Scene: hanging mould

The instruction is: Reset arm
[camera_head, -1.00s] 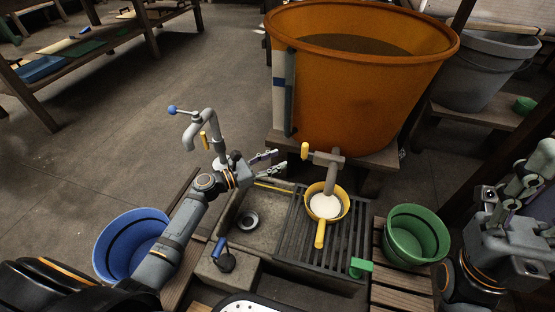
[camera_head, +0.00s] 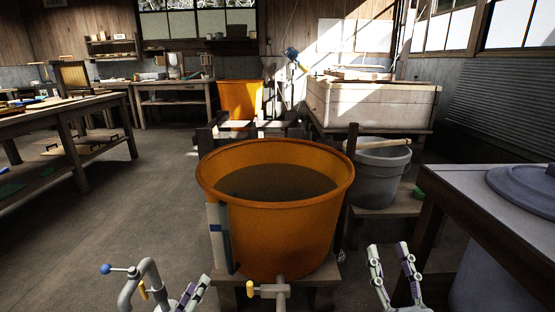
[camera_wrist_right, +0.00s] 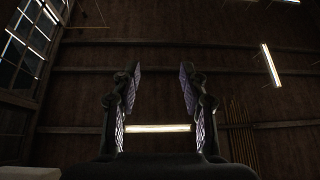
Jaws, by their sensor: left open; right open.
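My right gripper (camera_head: 396,272) is at the lower right of the head view, fingers pointing up, open and empty. In the right wrist view its two fingers (camera_wrist_right: 160,105) stand apart with only the ceiling and wall beyond. My left gripper (camera_head: 190,293) is at the bottom edge, left of the orange tub (camera_head: 290,228). Its fingers stand apart with nothing seen between them, and its lower part is cut off by the frame. The grey faucet pipe (camera_head: 146,273) with a blue-ended lever stands just left of it.
The orange tub holds dark liquid and stands on a wooden support, its yellow-handled tap (camera_head: 265,290) at the front. A grey bucket (camera_head: 382,172) stands behind right. A dark-legged table (camera_head: 480,200) is at the right. Open floor (camera_head: 120,210) lies to the left.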

